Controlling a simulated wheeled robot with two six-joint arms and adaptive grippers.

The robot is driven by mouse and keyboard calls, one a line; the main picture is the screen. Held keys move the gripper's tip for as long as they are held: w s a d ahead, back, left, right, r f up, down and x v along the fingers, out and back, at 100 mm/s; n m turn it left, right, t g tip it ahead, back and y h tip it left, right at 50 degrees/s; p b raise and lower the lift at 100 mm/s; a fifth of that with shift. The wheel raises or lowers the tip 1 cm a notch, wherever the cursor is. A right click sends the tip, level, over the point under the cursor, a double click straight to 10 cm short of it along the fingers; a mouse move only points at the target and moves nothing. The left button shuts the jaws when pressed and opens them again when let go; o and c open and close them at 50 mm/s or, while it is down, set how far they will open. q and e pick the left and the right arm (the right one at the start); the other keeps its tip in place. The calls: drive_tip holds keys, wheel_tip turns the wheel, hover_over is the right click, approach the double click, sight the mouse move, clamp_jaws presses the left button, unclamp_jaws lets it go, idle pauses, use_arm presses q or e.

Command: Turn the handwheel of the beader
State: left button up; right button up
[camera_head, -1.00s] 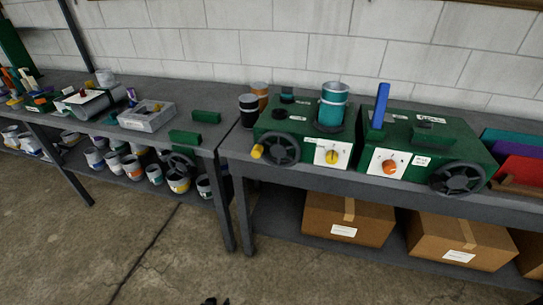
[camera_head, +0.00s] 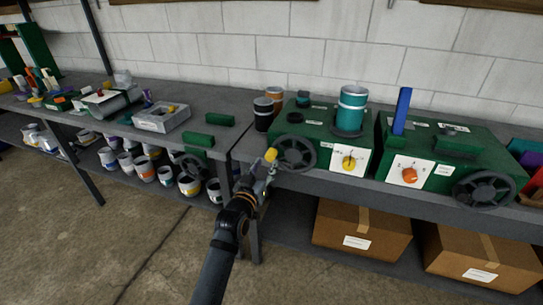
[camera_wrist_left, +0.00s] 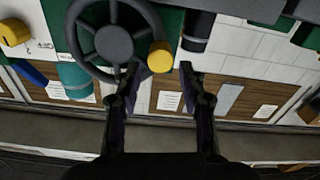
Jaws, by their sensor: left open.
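Two green machines stand side by side on the bench; I cannot read which is labelled the beader. The left machine (camera_head: 322,132) has a dark spoked handwheel (camera_head: 295,153) with a yellow crank grip (camera_head: 271,154) on its left side. My left gripper (camera_head: 268,168) is open at this grip. In the left wrist view, the handwheel (camera_wrist_left: 114,43) is up close and the yellow grip (camera_wrist_left: 160,57) shows between and just beyond the open fingertips (camera_wrist_left: 159,70); contact is unclear. The right machine (camera_head: 440,150) has its own handwheel (camera_head: 484,190). My right gripper is out of view.
The left machine has a yellow dial (camera_head: 349,162) and teal cylinder (camera_head: 351,108); the right has an orange dial (camera_head: 409,175) and blue upright bar (camera_head: 402,110). Dark and orange cups (camera_head: 263,113) stand close behind the wheel. Cardboard boxes (camera_head: 361,228) sit below.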

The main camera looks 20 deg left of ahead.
sight(269, 159)
use_arm(q)
drive_tip(key=w, duration=0.6)
drive_tip(key=shift+c, duration=0.3)
clamp_jaws()
